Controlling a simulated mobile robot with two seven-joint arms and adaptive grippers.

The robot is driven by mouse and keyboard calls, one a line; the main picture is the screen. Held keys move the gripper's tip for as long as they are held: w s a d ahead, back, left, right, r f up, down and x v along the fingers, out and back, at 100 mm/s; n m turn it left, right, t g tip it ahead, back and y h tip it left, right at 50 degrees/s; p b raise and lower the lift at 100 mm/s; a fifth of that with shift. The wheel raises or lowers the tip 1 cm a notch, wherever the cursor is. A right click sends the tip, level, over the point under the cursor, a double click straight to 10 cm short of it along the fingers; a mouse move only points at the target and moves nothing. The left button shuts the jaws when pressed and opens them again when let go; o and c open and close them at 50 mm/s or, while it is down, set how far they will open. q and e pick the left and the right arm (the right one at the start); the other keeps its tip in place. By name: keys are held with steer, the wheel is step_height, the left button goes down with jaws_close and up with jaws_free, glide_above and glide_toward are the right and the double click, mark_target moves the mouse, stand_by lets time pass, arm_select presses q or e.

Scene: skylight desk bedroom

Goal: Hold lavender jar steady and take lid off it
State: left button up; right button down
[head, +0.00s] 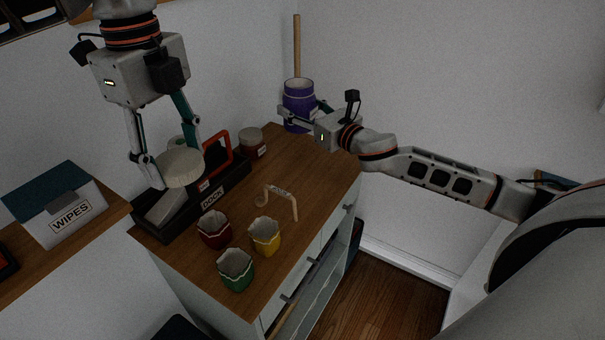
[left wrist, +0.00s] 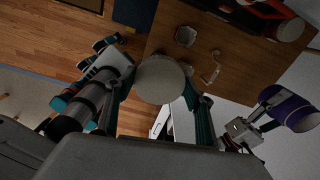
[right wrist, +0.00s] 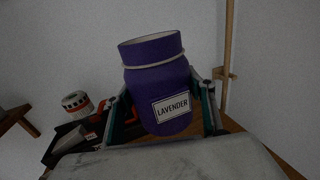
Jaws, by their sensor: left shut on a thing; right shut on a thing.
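The lavender jar (head: 298,98) is a purple jar with an open mouth, at the back of the wooden cabinet top. My right gripper (head: 300,118) is shut around its body. In the right wrist view the jar (right wrist: 158,85) shows its LAVENDER label and bare rim, and leans slightly in the picture. It also shows in the left wrist view (left wrist: 290,108). My left gripper (head: 172,165) is shut on a round cream lid (head: 181,168), held well to the left of the jar, above the dock. The lid (left wrist: 160,80) fills the space between the left fingers.
A black dock (head: 180,215) stands below my left gripper. Red (head: 214,228), yellow (head: 264,235) and green (head: 236,268) cups stand at the front. A wooden pole (head: 297,45) rises behind the jar.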

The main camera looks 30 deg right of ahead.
steer(key=b, duration=0.3)
glide_above(300, 181)
step_height(300, 181, down, 14)
steer(key=shift+w+f+b, duration=0.15)
steer(key=shift+f+b, duration=0.55)
steer(key=shift+f, duration=1.85)
steer(key=shift+f, duration=0.1)
steer(key=c, duration=1.2)
jaws_free()
steer(key=shift+f, duration=0.1)
steer(key=o, duration=0.4)
steer(key=shift+c, duration=0.2)
